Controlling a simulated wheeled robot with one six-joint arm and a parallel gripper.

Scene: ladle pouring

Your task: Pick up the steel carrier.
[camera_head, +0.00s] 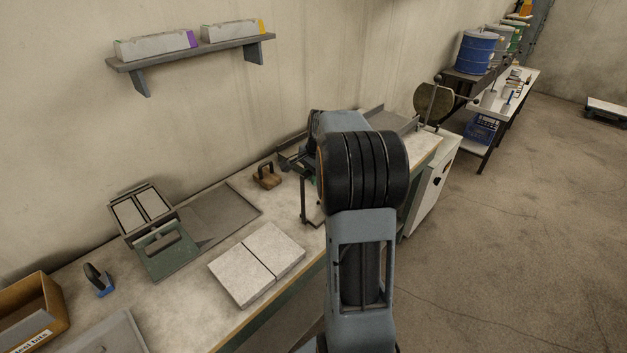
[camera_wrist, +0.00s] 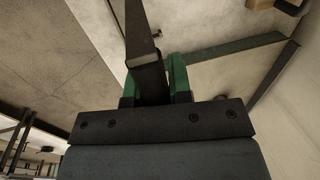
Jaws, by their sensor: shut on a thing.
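The steel carrier shows in the wrist view as a dark flat bar (camera_wrist: 146,50) between the two green fingers of my gripper (camera_wrist: 158,85). My gripper is shut on this bar, which runs away from the fingers to the top of the picture. In the head view my arm hides most of my gripper and its fingertips. A dark upright frame part (camera_head: 303,200) shows just left of my arm at the bench's front edge and looks like part of the carrier. I cannot tell whether the carrier touches the bench.
On the bench (camera_head: 180,310) lie two pale slabs (camera_head: 257,263), a green handled tool (camera_head: 165,250), a wooden-based handled block (camera_head: 267,176) and a brown box (camera_head: 30,315). A wall shelf (camera_head: 190,52) hangs above.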

